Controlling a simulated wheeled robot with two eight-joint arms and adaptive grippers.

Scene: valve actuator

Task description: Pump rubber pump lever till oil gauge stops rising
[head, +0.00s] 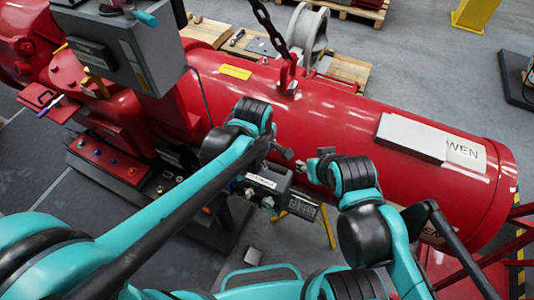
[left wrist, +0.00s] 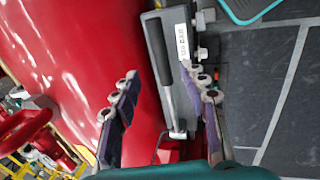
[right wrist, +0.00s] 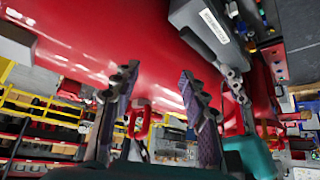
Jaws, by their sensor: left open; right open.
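The grey pump box (head: 268,182) sits on the side of the red cylinder, partly hidden by my arms. In the left wrist view the pump box (left wrist: 180,45) carries a white label. Its lever, with a black grip (left wrist: 158,50) and a metal rod, lies between the spread fingers of my left gripper (left wrist: 158,75), with no clear contact. My left gripper (head: 286,157) is open beside the box in the head view. My right gripper (right wrist: 159,75) is open and empty close by; the box (right wrist: 205,25) shows past it. A small display (head: 302,206), probably the gauge, is unreadable.
The red cylinder (head: 340,110) fills the space beyond my grippers. A chain with a red hook (head: 288,75) hangs above it. A grey control box (head: 125,50) and a button panel (head: 108,160) stand at the left. Both my forearms are close together.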

